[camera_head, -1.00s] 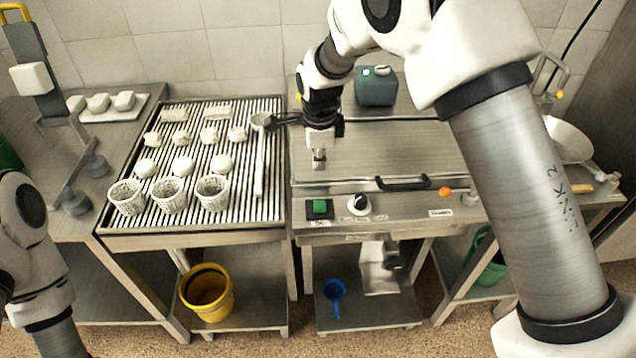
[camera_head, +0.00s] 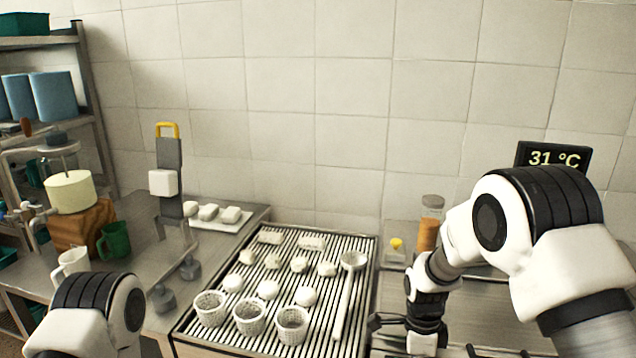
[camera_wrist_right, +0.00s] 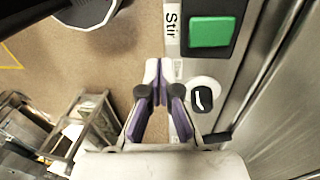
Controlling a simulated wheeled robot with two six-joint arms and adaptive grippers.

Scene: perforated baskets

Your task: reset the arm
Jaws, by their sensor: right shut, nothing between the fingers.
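My right arm (camera_head: 500,225) comes in from the right in the head view, bent down over the steel unit right of the slatted rack. Its gripper is cut off by the lower edge of that view. In the right wrist view the right gripper (camera_wrist_right: 153,97) is shut and empty, its fingertips together in front of the control panel. My left arm (camera_head: 95,310) shows at the lower left of the head view. The left gripper is out of view.
The slatted rack (camera_head: 225,333) holds three perforated baskets (camera_head: 250,316), several white pieces and a ladle (camera_head: 345,300). A green button (camera_wrist_right: 210,32) and a black knob (camera_wrist_right: 202,98) lie close to the right fingers. A jar (camera_head: 428,230) stands behind the right arm.

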